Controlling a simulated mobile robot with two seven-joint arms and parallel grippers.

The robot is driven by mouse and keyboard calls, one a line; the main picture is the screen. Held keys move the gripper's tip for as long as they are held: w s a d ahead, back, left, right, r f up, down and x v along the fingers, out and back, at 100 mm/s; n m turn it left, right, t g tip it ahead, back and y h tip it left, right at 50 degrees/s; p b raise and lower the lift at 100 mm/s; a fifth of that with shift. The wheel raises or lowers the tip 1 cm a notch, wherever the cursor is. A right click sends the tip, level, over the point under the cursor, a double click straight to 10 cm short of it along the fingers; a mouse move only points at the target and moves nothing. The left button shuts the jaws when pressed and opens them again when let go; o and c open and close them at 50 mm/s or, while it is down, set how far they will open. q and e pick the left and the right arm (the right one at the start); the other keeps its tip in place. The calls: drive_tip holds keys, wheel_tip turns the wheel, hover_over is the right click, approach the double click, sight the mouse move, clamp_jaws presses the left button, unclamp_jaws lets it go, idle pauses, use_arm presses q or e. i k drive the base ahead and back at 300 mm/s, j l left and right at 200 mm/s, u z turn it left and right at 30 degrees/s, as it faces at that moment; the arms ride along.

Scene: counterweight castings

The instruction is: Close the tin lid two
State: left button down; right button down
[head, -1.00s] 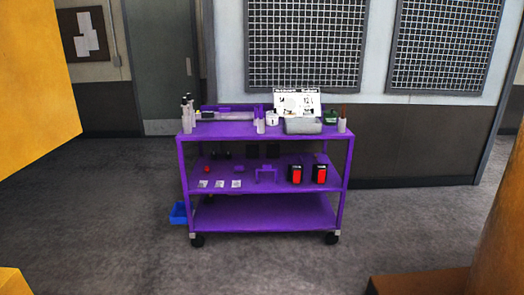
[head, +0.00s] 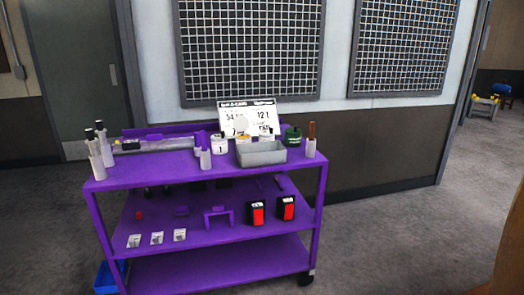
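Small white tins stand on the top shelf of the purple cart (head: 135,178). One white tin (head: 219,147) bears a "1" on its front. To its right a pale round disc (head: 242,124) stands upright in front of the white sign; it looks like a raised lid, and a tin below it is mostly hidden behind the grey tray. Another light tin (head: 265,136) shows partly behind the tray. I cannot read a "2" on any tin. Neither of my grippers is in view.
A grey tray (head: 261,154) sits at the top shelf's front, with a green container (head: 293,136) behind it. White cylinders (head: 98,150) stand at the left corner. Red-and-black boxes (head: 256,214) sit on the middle shelf. Floor (head: 400,240) right of the cart is clear.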

sight(241, 123)
drive_tip(key=i+j+z, duration=0.8)
drive_tip(key=i, duration=0.1)
